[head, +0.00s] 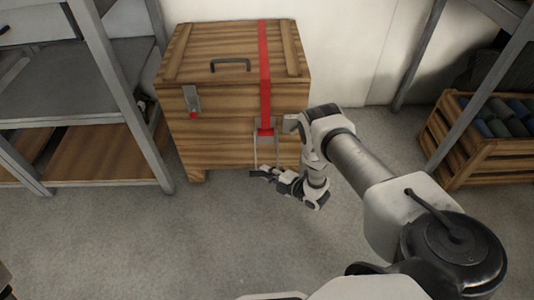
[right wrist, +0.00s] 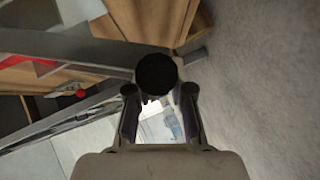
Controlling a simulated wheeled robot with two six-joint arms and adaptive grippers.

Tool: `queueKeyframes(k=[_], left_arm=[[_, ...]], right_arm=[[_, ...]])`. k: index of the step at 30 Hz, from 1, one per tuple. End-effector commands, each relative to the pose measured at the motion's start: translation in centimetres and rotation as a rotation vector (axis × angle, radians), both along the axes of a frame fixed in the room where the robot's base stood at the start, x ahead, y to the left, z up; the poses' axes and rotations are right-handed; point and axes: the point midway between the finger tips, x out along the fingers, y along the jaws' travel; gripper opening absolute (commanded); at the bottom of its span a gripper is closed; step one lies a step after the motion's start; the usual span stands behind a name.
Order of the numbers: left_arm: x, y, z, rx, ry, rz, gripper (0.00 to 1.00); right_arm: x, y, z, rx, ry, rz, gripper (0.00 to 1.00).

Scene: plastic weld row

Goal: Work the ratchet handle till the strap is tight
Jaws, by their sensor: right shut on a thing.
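A red strap (head: 264,62) runs over the lid of a wooden crate (head: 215,140) and down its front to the ratchet. It lies straight in the head view; I cannot tell its tension. The metal ratchet handle (head: 256,148) hangs down from the ratchet (head: 265,131), its lower end out from the crate front. My right gripper (head: 266,173) is shut on that lower end. In the right wrist view the handle's dark round grip (right wrist: 157,74) sits between the fingertips (right wrist: 159,93), with metal bars (right wrist: 75,47) running left. My left gripper is not in view.
A metal shelf rack (head: 118,95) stands close to the crate's left. A slatted wooden box (head: 480,165) with rolled items stands at the right, beneath another rack. The grey floor (head: 130,240) before the crate is clear. The crate has a latch (head: 191,99) and lid handle (head: 231,62).

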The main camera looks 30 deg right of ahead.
Motion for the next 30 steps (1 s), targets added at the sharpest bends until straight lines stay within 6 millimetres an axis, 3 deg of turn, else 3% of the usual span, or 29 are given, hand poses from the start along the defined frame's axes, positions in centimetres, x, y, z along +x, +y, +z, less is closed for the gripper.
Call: queueKeyframes(k=[1,12,21,30], left_arm=[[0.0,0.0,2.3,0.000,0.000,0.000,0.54],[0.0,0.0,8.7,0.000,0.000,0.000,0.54],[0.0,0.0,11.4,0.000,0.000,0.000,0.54],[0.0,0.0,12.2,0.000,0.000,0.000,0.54]], right_arm=[[-0.6,0.4,1.6,0.024,0.042,0.004,0.00],[-3.1,1.9,5.1,0.199,0.327,0.004,0.00],[-4.1,2.6,7.1,0.268,0.438,0.005,0.00],[-4.2,2.7,7.8,0.267,0.435,0.004,0.00]])
